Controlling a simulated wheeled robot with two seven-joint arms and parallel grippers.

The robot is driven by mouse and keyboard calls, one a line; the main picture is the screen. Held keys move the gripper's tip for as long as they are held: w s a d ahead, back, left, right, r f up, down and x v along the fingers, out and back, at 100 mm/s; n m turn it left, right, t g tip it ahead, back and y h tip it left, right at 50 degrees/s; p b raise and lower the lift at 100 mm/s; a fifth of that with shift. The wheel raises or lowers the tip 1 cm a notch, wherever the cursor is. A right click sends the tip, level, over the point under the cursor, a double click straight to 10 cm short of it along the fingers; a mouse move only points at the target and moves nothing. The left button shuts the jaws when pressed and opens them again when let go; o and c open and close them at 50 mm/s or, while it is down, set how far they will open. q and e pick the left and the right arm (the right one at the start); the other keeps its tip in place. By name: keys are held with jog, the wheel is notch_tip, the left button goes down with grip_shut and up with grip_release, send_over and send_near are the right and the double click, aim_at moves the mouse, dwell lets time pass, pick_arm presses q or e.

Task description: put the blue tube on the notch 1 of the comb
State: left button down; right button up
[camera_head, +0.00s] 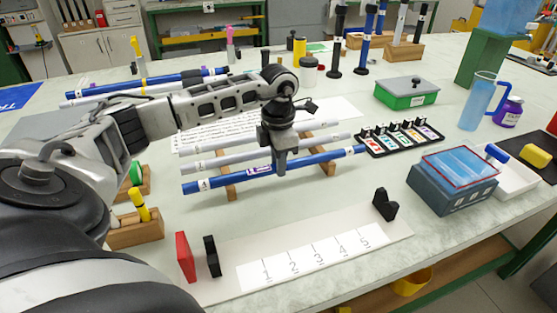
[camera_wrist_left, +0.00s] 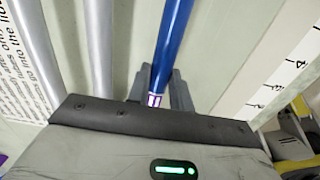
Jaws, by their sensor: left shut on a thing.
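The blue tube (camera_head: 225,180) lies in front of two light grey tubes (camera_head: 210,158), across two wooden rails (camera_head: 231,191); I cannot tell if it touches them. It has white end bands and a purple-white label. My left gripper (camera_head: 280,168) points down and is shut on it near mid-length. In the left wrist view the blue tube (camera_wrist_left: 173,45) runs between the fingers (camera_wrist_left: 160,90). A white strip numbered 1 to 5 (camera_head: 312,257) lies in front, between black notched blocks (camera_head: 385,204). I cannot tell for sure which thing is the comb. My right gripper is out of view.
A red block (camera_head: 185,257) stands by the left black block (camera_head: 212,256). A black tray of coloured cards (camera_head: 400,138) lies by the tube's right end. A blue box (camera_head: 450,190) stands at right. More tubes (camera_head: 150,84) lie at back left. The numbered strip is clear.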

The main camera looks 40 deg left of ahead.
pick_arm(q)
jog(key=shift+f, duration=0.15)
jog(key=c, duration=1.3)
grip_release()
jog(key=shift+o, duration=0.2)
notch_tip(320, 180, up, 12)
jog(key=shift+r, duration=0.25)
jog(key=shift+s+f, duration=0.1)
jog(key=shift+s, duration=0.05)
